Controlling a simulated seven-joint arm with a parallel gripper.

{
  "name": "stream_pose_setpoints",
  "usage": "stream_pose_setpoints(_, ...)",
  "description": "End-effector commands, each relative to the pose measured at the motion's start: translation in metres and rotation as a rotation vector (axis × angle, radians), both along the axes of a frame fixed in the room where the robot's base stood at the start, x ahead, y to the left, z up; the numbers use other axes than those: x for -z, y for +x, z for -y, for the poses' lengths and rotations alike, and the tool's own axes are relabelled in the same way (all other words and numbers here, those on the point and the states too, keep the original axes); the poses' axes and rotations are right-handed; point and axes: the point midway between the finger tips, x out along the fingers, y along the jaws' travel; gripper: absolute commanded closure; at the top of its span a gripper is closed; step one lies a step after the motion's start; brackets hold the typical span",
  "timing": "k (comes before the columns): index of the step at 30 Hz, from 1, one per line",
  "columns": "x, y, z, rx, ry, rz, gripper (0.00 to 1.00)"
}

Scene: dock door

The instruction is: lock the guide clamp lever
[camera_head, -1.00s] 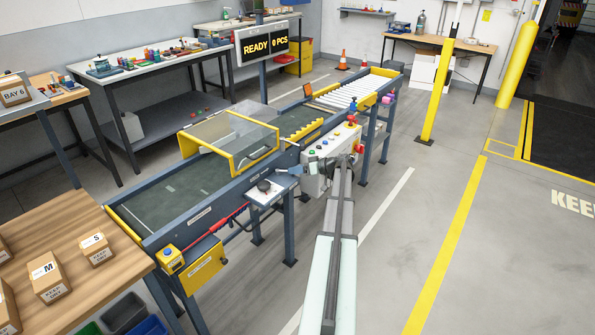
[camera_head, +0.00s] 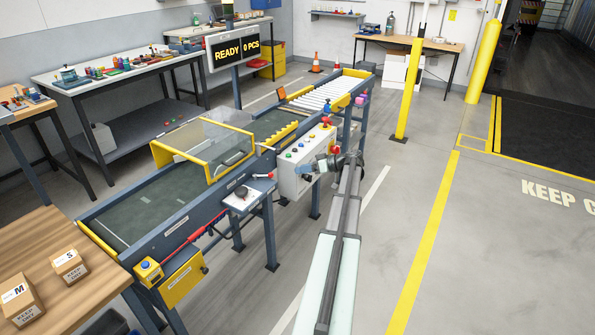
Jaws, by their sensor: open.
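My gripper (camera_head: 306,170) is open, small in view and in front of the white control box (camera_head: 293,181). It is to the right of the lever, apart from it, with nothing seen between its fingers.
A yellow-framed clear guard (camera_head: 203,149) stands over the conveyor belt (camera_head: 150,203). A red bar runs along the near rail. Boxes stand on the wooden table (camera_head: 60,240) at left. A yellow post (camera_head: 408,90) rises at right.

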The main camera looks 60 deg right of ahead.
Motion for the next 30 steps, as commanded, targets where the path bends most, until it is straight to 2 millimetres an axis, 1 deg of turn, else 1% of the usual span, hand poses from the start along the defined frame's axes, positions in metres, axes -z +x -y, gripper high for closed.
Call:
stream_pose_setpoints(10,-0.001,-0.003,0.001,0.000,0.000,0.000,0.49)
stream_pose_setpoints(14,-0.001,0.002,-0.002,0.000,0.006,-0.021,0.62)
stream_pose_setpoints(17,0.000,0.014,-0.010,0.006,0.029,-0.098,0.71)
stream_pose_setpoints(22,0.004,0.051,-0.033,0.074,0.088,-0.363,0.88)
stream_pose_setpoints(26,0.002,0.077,-0.049,0.191,0.104,-0.579,1.00)
stream_pose_setpoints(30,-0.009,0.100,-0.061,0.366,0.085,-0.761,1.00)
